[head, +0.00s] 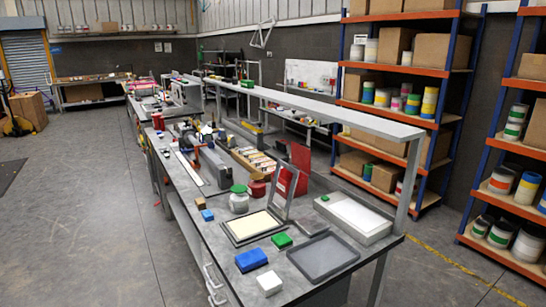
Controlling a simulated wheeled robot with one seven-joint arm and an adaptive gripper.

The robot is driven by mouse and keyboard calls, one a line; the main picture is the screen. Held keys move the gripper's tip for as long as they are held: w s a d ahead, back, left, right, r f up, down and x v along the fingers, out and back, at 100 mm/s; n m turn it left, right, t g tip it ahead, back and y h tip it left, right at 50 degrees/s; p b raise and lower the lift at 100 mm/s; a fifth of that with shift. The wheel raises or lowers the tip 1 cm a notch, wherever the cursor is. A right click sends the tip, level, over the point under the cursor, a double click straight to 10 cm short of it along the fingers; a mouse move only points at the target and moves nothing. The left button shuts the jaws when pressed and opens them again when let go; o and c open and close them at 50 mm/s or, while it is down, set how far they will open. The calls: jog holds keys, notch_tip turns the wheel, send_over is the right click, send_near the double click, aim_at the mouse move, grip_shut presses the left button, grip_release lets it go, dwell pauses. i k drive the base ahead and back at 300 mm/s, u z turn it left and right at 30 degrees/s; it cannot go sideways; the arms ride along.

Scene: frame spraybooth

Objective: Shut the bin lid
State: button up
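A low, dark-framed bin (232,241) with a cream inside sits on the workbench near the front. A grey rectangular lid frame (293,182) with a see-through middle stands raised and steeply tilted at its back right side; it looks like the bin's lid, standing open. The hinge is too small to make out. No block shows under the lid or on the cream surface. My gripper is not in view.
A dark grey tray (323,257), blue block (251,260), white block (269,283) and green block (282,240) lie in front. A white box (372,226) is at right, below a raised shelf (300,103). Jars (239,203) and a red panel (301,158) stand behind.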

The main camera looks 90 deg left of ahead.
aim_at(301, 155)
jog(key=u, duration=1.05)
jog(key=i, duration=3.8)
jog(key=u, duration=3.35)
